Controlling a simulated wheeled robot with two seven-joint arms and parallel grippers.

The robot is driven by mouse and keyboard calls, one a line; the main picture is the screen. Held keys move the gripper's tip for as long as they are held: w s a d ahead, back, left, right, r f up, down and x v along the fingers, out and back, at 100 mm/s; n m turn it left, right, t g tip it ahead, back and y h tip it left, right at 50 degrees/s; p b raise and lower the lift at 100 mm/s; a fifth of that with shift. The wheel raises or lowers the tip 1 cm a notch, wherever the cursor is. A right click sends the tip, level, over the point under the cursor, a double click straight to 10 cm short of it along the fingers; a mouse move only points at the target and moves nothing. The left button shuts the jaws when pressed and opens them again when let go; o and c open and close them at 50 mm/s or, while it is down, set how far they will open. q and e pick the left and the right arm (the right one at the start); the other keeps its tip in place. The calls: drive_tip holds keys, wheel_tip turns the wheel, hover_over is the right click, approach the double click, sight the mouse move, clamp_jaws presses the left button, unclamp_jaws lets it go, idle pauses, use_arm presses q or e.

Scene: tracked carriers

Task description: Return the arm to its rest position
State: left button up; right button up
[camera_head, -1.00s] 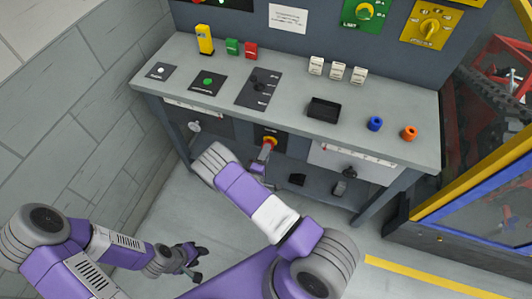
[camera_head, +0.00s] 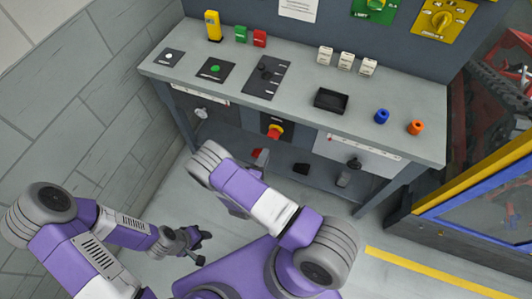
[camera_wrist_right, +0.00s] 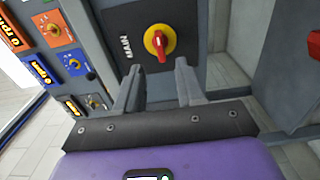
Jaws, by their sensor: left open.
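My left gripper (camera_head: 190,243) is low in the head view, over the floor and away from the bench. Its fingers are apart and empty. My right arm reaches toward the front of the bench in the head view, its gripper mostly hidden behind its own links. In the right wrist view my right gripper (camera_wrist_right: 158,84) has its two fingers spread with nothing between them. A red rotary knob on a yellow ring (camera_wrist_right: 160,42), on a black plate, is beyond the fingertips and apart from them.
The grey bench (camera_head: 300,112) carries a black tray (camera_head: 331,100), a blue cylinder (camera_head: 382,116), an orange cylinder (camera_head: 415,127) and several small blocks. A yellow-framed enclosure (camera_head: 470,185) stands at the right. A wall is at the left. Open floor lies before the bench.

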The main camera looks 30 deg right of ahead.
idle(0.4)
drive_tip(key=s+d+f+m+g+y, duration=0.1)
drive_tip(key=s+f+m+g+y, duration=0.15)
drive_tip(key=s+g, duration=0.65)
drive_tip(key=s+d+f+m+g+y, duration=0.15)
drive_tip(key=s+f+g, duration=0.25)
drive_tip(key=s+g, duration=0.5)
drive_tip(key=s+a+m+y, duration=0.2)
drive_tip(key=s+a+y, duration=0.1)
drive_tip(key=a+y, duration=0.25)
drive_tip(key=s+a+m+y, duration=0.2)
drive_tip(key=s+a+y, duration=0.15)
drive_tip(key=a, duration=0.35)
drive_tip(key=w+a+r+m+t+y, duration=0.2)
drive_tip(key=w+a+t+y, duration=0.1)
drive_tip(key=w+t, duration=0.3)
drive_tip(key=shift+w+m+t+y, duration=0.4)
drive_tip(key=shift+w+y, duration=0.5)
drive_tip(key=shift+w, duration=0.4)
